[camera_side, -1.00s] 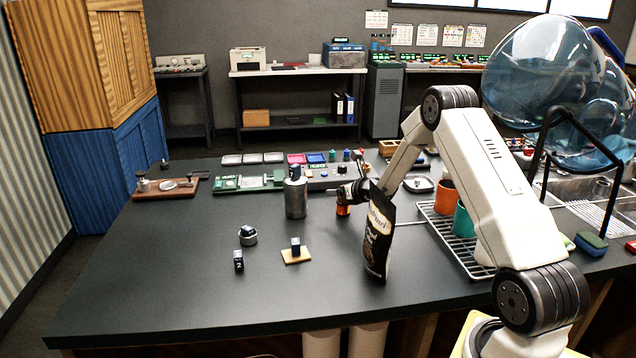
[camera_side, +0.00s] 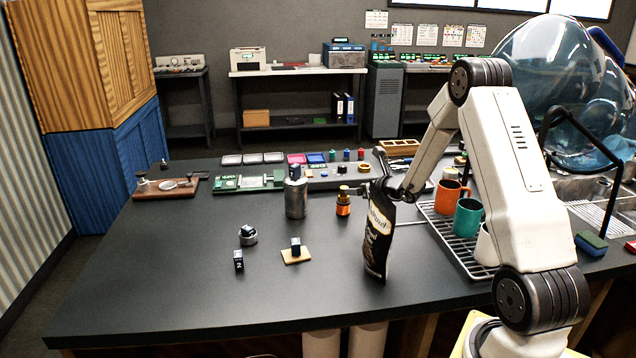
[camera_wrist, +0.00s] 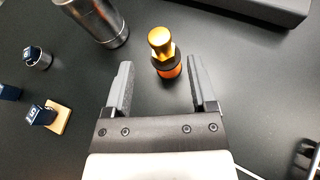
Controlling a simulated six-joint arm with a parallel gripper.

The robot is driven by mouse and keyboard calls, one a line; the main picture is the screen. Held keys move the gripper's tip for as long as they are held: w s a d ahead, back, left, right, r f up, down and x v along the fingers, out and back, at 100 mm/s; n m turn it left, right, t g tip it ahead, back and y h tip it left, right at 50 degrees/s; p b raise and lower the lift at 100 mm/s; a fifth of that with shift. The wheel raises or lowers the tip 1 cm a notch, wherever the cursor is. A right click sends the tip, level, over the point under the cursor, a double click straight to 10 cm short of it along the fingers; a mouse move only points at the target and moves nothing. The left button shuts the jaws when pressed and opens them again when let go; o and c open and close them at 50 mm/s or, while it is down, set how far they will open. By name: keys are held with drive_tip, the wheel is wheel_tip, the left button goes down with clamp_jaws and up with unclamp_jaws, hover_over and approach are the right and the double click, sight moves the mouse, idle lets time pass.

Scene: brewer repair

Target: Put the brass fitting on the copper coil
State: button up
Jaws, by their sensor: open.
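The brass fitting (camera_side: 343,190) stands upright on top of the orange copper coil (camera_side: 343,209) on the dark bench. In the wrist view the brass fitting (camera_wrist: 160,41) also sits over the orange coil (camera_wrist: 172,73), with a dark band between them. My gripper (camera_side: 382,168) is open and empty, to the right of the fitting and apart from it. Its lower part is hidden behind the black pouch in the side view. In the wrist view the coil stands ahead, between the lines of the open fingers (camera_wrist: 160,75).
A black coffee pouch (camera_side: 378,235) stands close in front of my gripper. A steel cylinder (camera_side: 296,199) stands left of the coil. Small dark cubes lie further left, one on a wooden tile (camera_side: 296,256). A rack with mugs (camera_side: 467,218) is at right. The front left bench is clear.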

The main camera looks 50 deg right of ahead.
drive_tip(key=shift+v, duration=1.9)
drive_tip(key=shift+a, duration=0.1)
drive_tip(key=w+a+n+g+y, duration=0.25)
drive_tip(key=a+n, duration=0.45)
drive_tip(key=n, duration=0.6)
drive_tip(key=w+a+n+g+y, duration=0.1)
drive_tip(key=w+a+n+g, duration=0.45)
drive_tip(key=n, duration=0.75)
drive_tip(key=s+a+n+g, duration=0.2)
drive_tip(key=s+a+n, duration=1.1)
drive_tip(key=s+a, duration=0.6)
drive_tip(key=shift+s+a+f+g+h, duration=0.2)
drive_tip(key=shift+s+f+g+h, duration=0.2)
drive_tip(key=shift+s, duration=1.1)
